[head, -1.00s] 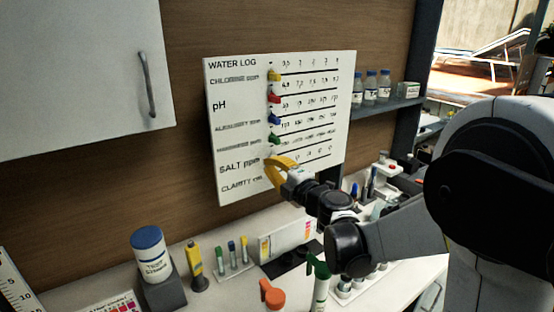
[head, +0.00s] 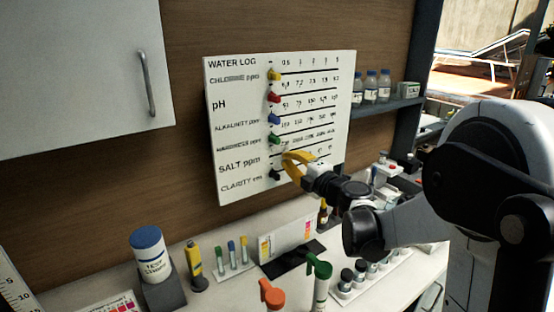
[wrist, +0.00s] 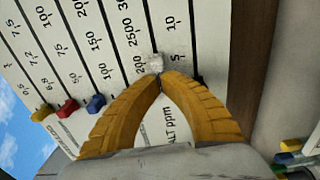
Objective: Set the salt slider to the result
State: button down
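The white water log board (head: 235,185) hangs on the wood wall, with labelled rows and coloured sliders. My gripper (head: 285,157) is at the salt ppm row, its yellow fingers pointing at the board. In the wrist view the fingertips (wrist: 160,77) meet, with no clear gap. A small white slider (wrist: 155,62) sits right at their tips on the salt line, beside the first number, which is partly hidden. It shows just beyond the tips; I see no clear grip on it. The fingers hide it in the head view.
Yellow (head: 274,75), red (head: 273,97), blue (head: 273,119) and green (head: 274,139) sliders sit at the left of rows above; a dark one (head: 275,175) is below. Bottles and test kits stand on the counter (head: 215,290). A bottle shelf (head: 385,104) is right of the board.

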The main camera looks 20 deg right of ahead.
jog(key=shift+w+d, duration=0.5)
jog(key=shift+d, duration=0.95)
jog(key=shift+w+d, duration=0.45)
jog(key=shift+d, duration=1)
jog(key=shift+w+d, duration=0.5)
jog(key=shift+d, duration=0.95)
jog(key=shift+s+a, duration=0.3)
jog(key=shift+a, duration=0.55)
jog(key=v, duration=0.7)
